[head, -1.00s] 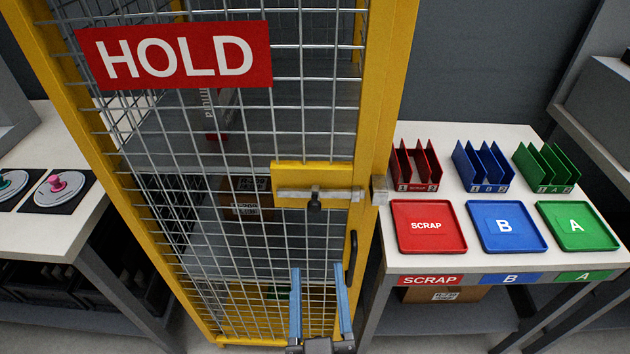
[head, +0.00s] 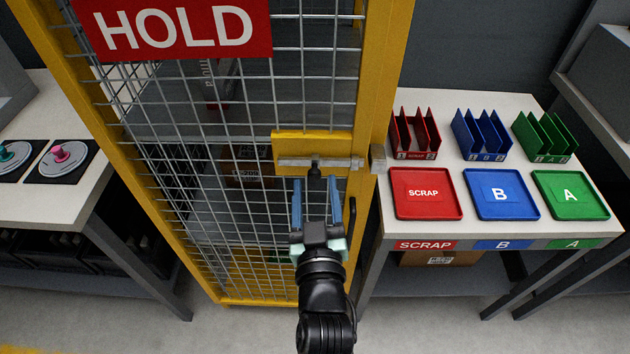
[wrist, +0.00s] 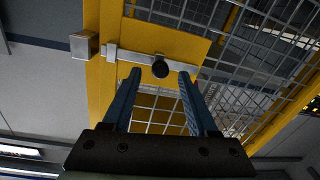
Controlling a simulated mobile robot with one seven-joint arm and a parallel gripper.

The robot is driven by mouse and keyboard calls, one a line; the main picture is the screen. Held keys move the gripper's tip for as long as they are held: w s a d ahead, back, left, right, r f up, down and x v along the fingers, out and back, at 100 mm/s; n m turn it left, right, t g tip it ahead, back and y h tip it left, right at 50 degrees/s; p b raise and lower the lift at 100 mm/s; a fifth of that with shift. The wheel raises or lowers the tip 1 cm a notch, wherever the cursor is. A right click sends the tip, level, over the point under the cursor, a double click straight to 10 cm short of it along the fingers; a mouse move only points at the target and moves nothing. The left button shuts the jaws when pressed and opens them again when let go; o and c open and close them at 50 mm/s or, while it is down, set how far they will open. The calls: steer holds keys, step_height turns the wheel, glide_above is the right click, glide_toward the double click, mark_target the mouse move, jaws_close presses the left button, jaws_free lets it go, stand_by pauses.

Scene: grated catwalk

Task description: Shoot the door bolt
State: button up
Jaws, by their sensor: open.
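The door bolt (head: 297,162) is a grey metal bar lying level on a yellow plate (head: 290,141) of the mesh door. Its dark knob (head: 315,171) shows below the bar, and in the wrist view the knob (wrist: 160,67) is round and black. The steel keeper block (head: 378,158) is on the post to the right; in the wrist view the keeper (wrist: 84,45) is at left, with a small gap to the bar's end. My gripper (head: 316,181) is open with blue fingers, just below the knob. In the wrist view the knob appears between the fingertips; contact cannot be told.
The yellow-framed mesh door (head: 240,200) carries a red HOLD sign (head: 172,28). A bench (head: 480,220) with red, blue and green trays stands at right, another table (head: 50,200) at left.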

steer(key=shift+w, duration=0.7)
jaws_close()
